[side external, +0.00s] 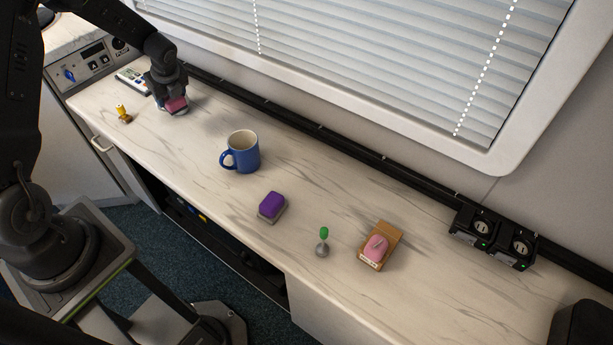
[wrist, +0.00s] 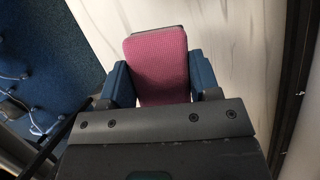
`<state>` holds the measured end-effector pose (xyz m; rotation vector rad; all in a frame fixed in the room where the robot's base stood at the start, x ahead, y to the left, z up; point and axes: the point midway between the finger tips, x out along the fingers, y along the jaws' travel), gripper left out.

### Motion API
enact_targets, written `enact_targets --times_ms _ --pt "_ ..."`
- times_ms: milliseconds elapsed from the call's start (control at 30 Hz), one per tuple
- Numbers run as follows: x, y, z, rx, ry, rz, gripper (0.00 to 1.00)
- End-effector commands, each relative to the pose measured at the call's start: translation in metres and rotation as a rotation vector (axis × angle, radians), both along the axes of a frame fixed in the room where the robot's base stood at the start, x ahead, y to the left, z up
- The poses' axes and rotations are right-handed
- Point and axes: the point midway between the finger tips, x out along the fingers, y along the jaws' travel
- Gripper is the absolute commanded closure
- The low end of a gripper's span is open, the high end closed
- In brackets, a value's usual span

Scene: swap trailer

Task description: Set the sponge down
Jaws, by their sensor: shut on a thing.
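My gripper (side external: 170,92) is at the far left end of the counter, pointing down and shut on a pink sponge (side external: 176,105). The sponge has a grey lower layer and is at or just above the counter top; I cannot tell if it touches. In the wrist view the pink sponge (wrist: 157,62) sits between the two blue fingers of my gripper (wrist: 160,82). A purple sponge-like block (side external: 271,205) with a grey lower layer lies near the counter's front edge.
A black rail runs along the back.

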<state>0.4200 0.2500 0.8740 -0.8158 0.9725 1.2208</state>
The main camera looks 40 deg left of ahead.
Motion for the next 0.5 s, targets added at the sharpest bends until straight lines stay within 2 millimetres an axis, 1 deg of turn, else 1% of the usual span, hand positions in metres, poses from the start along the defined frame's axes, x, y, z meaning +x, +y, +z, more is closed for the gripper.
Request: enact_targets --times_ms 300,333,500 --pt "0.001 0.000 0.053 0.002 -0.005 -0.001 0.66" --pt "0.004 -0.008 0.049 -0.002 0.001 -0.028 0.66" --pt "0.019 -0.038 0.048 -0.012 0.004 -0.146 0.66"
